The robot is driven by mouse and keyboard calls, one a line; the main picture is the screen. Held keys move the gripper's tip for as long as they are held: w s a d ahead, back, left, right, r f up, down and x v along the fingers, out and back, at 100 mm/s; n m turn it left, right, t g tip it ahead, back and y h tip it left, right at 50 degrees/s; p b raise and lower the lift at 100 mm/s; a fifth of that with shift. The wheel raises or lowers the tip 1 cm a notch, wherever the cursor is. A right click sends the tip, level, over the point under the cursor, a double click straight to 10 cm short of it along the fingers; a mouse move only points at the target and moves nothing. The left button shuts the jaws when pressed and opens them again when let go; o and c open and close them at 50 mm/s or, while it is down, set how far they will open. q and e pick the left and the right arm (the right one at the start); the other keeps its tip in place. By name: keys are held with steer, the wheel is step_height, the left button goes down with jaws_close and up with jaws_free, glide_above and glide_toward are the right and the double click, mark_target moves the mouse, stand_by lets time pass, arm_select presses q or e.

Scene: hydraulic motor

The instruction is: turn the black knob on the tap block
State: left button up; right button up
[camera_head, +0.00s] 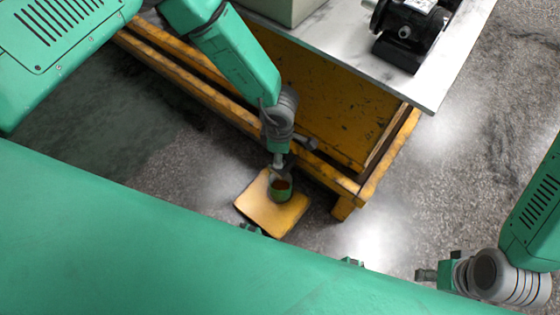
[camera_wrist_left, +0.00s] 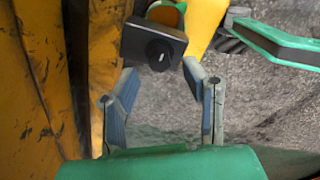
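In the left wrist view a dark tap block (camera_wrist_left: 133,40) with a round black knob (camera_wrist_left: 158,54) facing me shows at the top middle. My left gripper (camera_wrist_left: 160,72) is open, its two fingers apart, with the knob at the gap between the fingertips. I see no finger closed on it; whether they touch the block is unclear. In the head view my left gripper (camera_head: 290,142) reaches down beside the bench, and the knob is hard to make out there. My right gripper (camera_head: 430,273) is at the lower right, away from the block; its finger opening is unclear.
A black motor (camera_head: 408,30) sits on the pale bench top (camera_head: 432,88). Open floor lies at right.

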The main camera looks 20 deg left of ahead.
arm_select(q)
steer(key=shift+d+f+b, duration=0.1)
steer(key=shift+f+b, duration=0.3)
steer(key=shift+f, duration=0.9)
jaws_close()
